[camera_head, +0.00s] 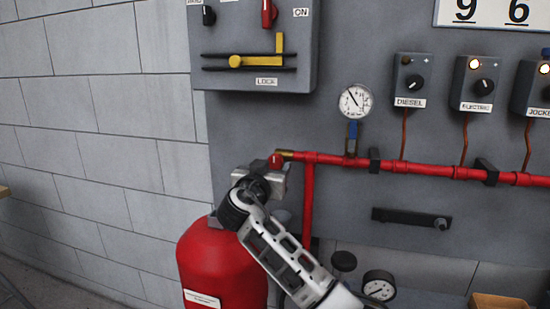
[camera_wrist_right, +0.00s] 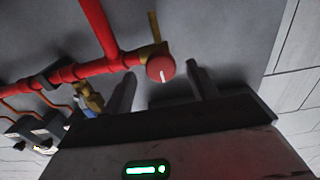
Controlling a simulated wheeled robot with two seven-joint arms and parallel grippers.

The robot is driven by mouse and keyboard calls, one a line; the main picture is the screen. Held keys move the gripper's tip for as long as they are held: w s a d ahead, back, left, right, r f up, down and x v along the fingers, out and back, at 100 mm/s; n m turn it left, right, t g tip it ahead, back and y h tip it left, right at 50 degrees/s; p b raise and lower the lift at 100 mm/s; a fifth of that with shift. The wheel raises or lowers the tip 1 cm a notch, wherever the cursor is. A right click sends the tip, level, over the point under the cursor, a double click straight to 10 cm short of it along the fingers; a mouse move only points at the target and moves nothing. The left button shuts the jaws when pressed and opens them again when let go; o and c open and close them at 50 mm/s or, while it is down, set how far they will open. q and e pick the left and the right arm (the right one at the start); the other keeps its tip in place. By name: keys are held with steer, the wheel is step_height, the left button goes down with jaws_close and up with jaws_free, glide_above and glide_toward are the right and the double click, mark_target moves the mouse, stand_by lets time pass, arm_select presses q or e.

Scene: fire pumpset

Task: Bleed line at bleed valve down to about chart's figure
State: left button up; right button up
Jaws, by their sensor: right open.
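The bleed valve's red knob (camera_head: 277,159) sits at the left end of the red pipe (camera_head: 400,165), next to a brass fitting. In the right wrist view the round red knob (camera_wrist_right: 160,69) has a white pointer mark and shows between my two fingers. My right gripper (camera_head: 268,172) is open at the knob; contact cannot be told. It also shows in the wrist view (camera_wrist_right: 162,80). The round pressure gauge (camera_head: 355,102) stands on the pipe above a blue-handled valve (camera_head: 353,134); its needle points to the upper left. The number chart (camera_head: 490,12) shows 9 and 6, partly cut off.
A red cylinder (camera_head: 215,262) stands below my gripper. A lock panel (camera_head: 255,45) with a yellow lever hangs above. DIESEL (camera_head: 412,80) and ELECTRIC (camera_head: 476,83) switch boxes are at right. A second gauge (camera_head: 379,286) and a dark bar (camera_head: 410,219) lie lower.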

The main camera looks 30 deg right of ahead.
mark_target(274, 164)
steer(key=shift+x, duration=1.95)
steer(key=c, duration=1)
